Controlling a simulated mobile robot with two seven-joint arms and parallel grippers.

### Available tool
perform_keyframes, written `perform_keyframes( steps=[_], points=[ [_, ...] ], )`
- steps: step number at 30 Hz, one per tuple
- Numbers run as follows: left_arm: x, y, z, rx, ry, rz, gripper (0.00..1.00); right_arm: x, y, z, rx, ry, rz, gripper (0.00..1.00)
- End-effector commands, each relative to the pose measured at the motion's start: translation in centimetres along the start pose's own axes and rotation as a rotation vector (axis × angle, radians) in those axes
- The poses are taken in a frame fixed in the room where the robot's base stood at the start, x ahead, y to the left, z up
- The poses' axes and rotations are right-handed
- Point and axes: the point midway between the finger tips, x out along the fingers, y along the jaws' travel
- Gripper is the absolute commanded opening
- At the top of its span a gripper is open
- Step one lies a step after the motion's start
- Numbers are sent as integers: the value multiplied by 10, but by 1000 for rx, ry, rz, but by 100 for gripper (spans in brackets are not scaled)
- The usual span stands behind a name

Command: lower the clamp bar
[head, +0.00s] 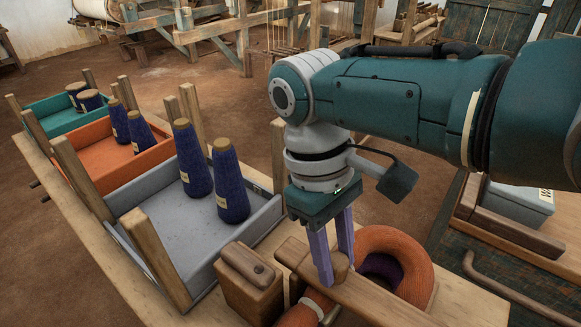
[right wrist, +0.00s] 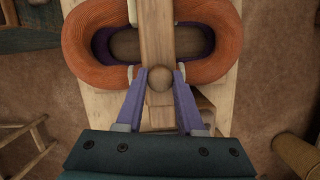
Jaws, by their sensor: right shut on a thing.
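The clamp bar (head: 372,302) is a long pale wooden bar that crosses over an orange coil of yarn (head: 408,262). In the right wrist view the bar (right wrist: 157,32) runs across the middle of the coil (right wrist: 83,40). I cannot tell whether the bar touches the coil. My right gripper (head: 338,272) points down from above, its purple fingers shut on the bar's round wooden knob (right wrist: 159,78). The fingers hide part of the knob in the head view. My left gripper is not in view.
A wooden block (head: 250,285) stands left of the bar. Grey (head: 165,215), orange (head: 88,150) and green (head: 48,110) trays with blue yarn cones line the bench at left. A curved wooden handle (head: 520,290) and a grey box (head: 520,203) lie at right.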

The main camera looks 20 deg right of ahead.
Motion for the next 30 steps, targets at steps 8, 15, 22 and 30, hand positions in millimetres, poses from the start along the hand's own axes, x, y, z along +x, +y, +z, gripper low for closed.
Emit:
perform_keyframes(
  steps=[8, 15, 22, 30],
  points=[
    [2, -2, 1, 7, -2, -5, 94, 4, 1, 0, 1, -6, 6, 0],
    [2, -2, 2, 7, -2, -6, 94, 5, 1, 1, 1, -8, 5, 48],
    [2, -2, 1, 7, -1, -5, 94, 3, 0, 1, 0, -7, 3, 67],
    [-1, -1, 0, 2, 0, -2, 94, -4, 0, 0, -1, -5, 3, 67]
  ],
)
